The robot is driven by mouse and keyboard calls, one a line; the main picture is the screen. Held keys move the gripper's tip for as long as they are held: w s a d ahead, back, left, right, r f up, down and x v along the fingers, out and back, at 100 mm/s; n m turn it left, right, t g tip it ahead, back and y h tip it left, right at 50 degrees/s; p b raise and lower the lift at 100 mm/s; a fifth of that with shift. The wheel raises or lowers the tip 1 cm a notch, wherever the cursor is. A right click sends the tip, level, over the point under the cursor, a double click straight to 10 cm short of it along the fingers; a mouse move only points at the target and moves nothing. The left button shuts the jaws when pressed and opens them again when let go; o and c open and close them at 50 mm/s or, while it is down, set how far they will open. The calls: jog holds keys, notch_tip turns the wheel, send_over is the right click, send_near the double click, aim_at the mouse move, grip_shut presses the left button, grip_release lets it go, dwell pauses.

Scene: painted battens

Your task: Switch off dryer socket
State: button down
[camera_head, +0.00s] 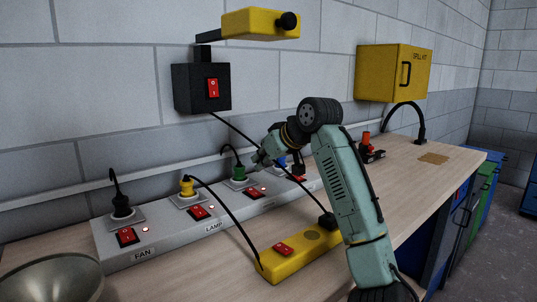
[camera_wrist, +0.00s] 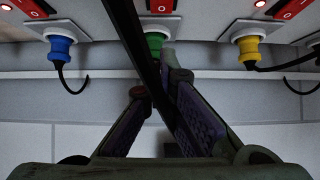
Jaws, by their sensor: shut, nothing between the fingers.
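A grey socket strip (camera_head: 175,235) on the bench holds a row of plugs with red rocker switches. The labels FAN and LAMP are readable; I cannot read a dryer label. The FAN socket has a black plug (camera_head: 121,206), LAMP a yellow plug (camera_head: 187,186). Then come a green plug (camera_head: 239,173) and a blue plug (camera_head: 281,162). The green plug's switch (camera_head: 252,192) has a lit red lamp beside it. My gripper (camera_head: 260,162) is shut and empty beside the green plug. In the wrist view its fingers (camera_wrist: 160,95) are close to the green plug (camera_wrist: 155,42); contact is unclear.
A black wall box (camera_head: 202,88) with a red switch and a yellow device (camera_head: 262,23) are above the strip. A yellow block (camera_head: 300,254) with a cable lies in front. A yellow spill kit cabinet (camera_head: 385,73) hangs at the right. Cables hang near my gripper.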

aim_at(253, 191)
jog(key=x, duration=0.3)
jog(key=shift+w+a+f+p, duration=0.15)
jog(key=shift+w+f+p, duration=0.05)
jog(key=shift+w+p, duration=0.15)
notch_tip(253, 191, down, 3)
jog(key=shift+r, duration=0.2)
jog(key=shift+w+a+f, duration=0.1)
jog(key=shift+a+f, duration=0.05)
jog(key=shift+f, duration=0.6)
jog(key=shift+p, duration=0.35)
jog(key=shift+w+a+g+h+p, duration=0.15)
jog(key=shift+g+h+p, duration=0.15)
jog(key=shift+p, duration=0.85)
jog(key=shift+f+b, duration=0.3)
jog(key=shift+f, duration=0.05)
